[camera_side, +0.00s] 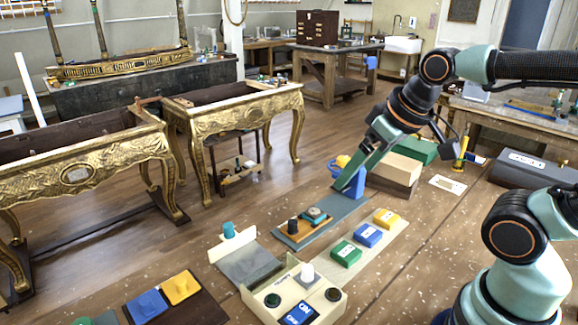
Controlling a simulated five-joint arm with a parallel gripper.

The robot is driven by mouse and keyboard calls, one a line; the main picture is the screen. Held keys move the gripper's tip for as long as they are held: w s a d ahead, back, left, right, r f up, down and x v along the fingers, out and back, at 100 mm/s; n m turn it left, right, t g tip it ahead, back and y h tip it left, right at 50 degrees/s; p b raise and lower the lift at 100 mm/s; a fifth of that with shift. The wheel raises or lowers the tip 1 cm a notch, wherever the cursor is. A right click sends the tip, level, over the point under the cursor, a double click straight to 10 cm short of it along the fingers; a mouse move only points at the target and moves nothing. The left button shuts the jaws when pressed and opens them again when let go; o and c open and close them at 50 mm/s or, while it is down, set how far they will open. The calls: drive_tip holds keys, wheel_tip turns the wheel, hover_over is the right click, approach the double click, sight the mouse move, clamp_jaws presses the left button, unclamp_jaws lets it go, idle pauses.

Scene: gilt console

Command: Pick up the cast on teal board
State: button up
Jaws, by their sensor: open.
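On the tray are a round teal-and-grey piece (315,214) and a dark knob-like piece (293,226). I cannot tell for sure which piece is the cast. My gripper (350,184) points down over the far end of the board, its blue tip close to the surface. It is open, and I see nothing held. A small yellow-and-blue object (342,161) shows just behind the tip, partly hidden by it.
Green, blue (368,235) and yellow blocks stand on a pale strip right of the board. A cream button box (290,300) is in front. Cardboard (390,175) and green boxes stand behind my gripper. Gilt console tables (235,110) stand on the floor at left.

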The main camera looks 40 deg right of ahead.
drive_tip(key=shift+c, duration=0.3)
drive_tip(key=n+g, duration=0.6)
drive_tip(key=n, duration=1.2)
hover_over(314, 211)
wheel_tip(314, 211, down, 11)
wheel_tip(314, 211, down, 12)
drive_tip(key=shift+s+r, duration=0.1)
drive_tip(key=c, duration=1.5)
